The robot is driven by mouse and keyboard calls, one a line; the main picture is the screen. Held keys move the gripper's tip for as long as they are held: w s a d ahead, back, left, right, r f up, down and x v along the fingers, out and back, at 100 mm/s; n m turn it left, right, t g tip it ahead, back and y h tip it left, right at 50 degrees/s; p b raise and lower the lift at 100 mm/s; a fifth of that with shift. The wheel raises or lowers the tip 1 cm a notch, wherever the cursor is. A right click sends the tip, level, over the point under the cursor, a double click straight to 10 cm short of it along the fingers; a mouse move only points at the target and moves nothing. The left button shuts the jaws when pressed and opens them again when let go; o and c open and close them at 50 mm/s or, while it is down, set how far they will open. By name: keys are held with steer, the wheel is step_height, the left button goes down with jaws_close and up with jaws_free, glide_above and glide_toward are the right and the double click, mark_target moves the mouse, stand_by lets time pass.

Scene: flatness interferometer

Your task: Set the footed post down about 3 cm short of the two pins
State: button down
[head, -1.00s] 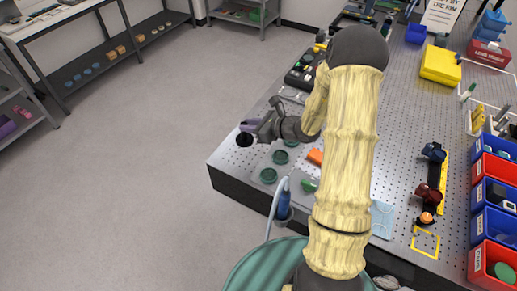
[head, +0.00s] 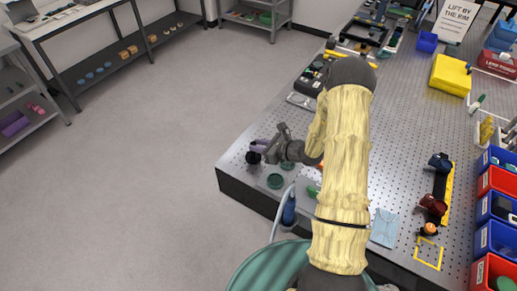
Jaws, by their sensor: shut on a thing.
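My gripper (head: 266,148) is over the near-left corner of the perforated table, at the end of my yellow-sleeved arm. It is shut on a small purple and black thing, which I take to be the footed post (head: 257,146). Its dark round end (head: 253,157) shows just below the jaws, near the table's left edge. The jaws partly cover the post. I cannot tell whether its foot touches the table. I cannot make out the two pins; my arm hides part of the table.
Green round discs (head: 275,181) lie close below the gripper. A blue cylinder with a hose (head: 289,211) stands at the near edge. A black case (head: 314,77) lies farther back. Red and blue bins (head: 495,238) line the right. The perforated table (head: 403,130) has clear room right of my arm.

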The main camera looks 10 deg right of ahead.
steer(key=shift+f, duration=1.2)
steer(key=shift+f, duration=0.15)
steer(key=c, duration=1.3)
jaws_free()
steer(key=shift+o, duration=0.2)
steer(key=shift+r+p, duration=0.25)
steer(key=shift+p, duration=0.1)
steer(key=b+v, duration=0.4)
steer(key=v, duration=0.8)
steer(key=shift+f, duration=0.2)
